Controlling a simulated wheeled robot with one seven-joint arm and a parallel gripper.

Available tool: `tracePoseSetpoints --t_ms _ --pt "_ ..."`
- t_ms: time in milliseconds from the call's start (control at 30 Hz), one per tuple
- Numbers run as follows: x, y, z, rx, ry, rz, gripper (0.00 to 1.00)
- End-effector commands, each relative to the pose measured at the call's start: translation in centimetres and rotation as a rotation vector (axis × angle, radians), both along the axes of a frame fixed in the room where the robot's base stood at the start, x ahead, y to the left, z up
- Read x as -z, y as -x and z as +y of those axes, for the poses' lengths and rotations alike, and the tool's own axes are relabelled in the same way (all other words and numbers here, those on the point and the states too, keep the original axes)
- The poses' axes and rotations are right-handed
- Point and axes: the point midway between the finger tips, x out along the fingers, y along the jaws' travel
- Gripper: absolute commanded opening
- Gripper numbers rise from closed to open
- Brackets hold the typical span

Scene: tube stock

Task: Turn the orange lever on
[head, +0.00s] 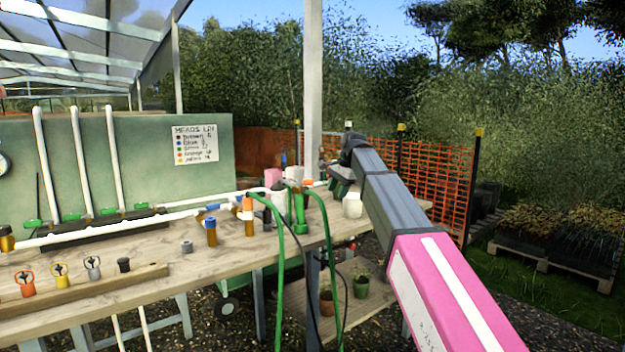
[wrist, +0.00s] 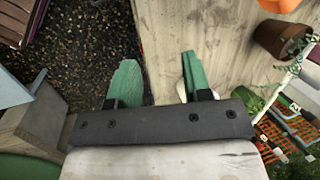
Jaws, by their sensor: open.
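The clearest upright orange fitting (head: 247,205) stands on the bench among the pipe parts, left of the green hoses; I take it for the orange lever, but its handle position is too small to tell. My gripper (head: 341,182) is to its right, at the bench's right end, apart from it. In the wrist view my gripper (wrist: 160,82) has its two green fingers spread, with nothing held between them. Below the gap are the bench's wooden edge and dark gravel. The orange lever is not recognisable in the wrist view.
A blue-topped amber fitting (head: 210,228) stands left of the orange one. Green hoses (head: 328,255) hang over the bench's front edge (head: 150,285). A white jug (head: 352,205) is close below my gripper. Handwheel fittings (head: 60,275) sit on a wooden rail at front left.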

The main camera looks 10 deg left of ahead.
Motion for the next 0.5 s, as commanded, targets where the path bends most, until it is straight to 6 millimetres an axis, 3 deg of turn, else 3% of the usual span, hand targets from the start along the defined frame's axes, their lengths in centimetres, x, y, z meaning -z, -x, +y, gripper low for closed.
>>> tracePoseSetpoints --t_ms 100,300,500 --pt "-4.1 -0.4 2.5 0.192 -0.038 0.092 0.45" --pt "-9.8 0.0 5.6 0.493 -0.077 0.248 0.45" --pt "-13.0 0.6 7.1 0.666 -0.089 0.342 0.45"
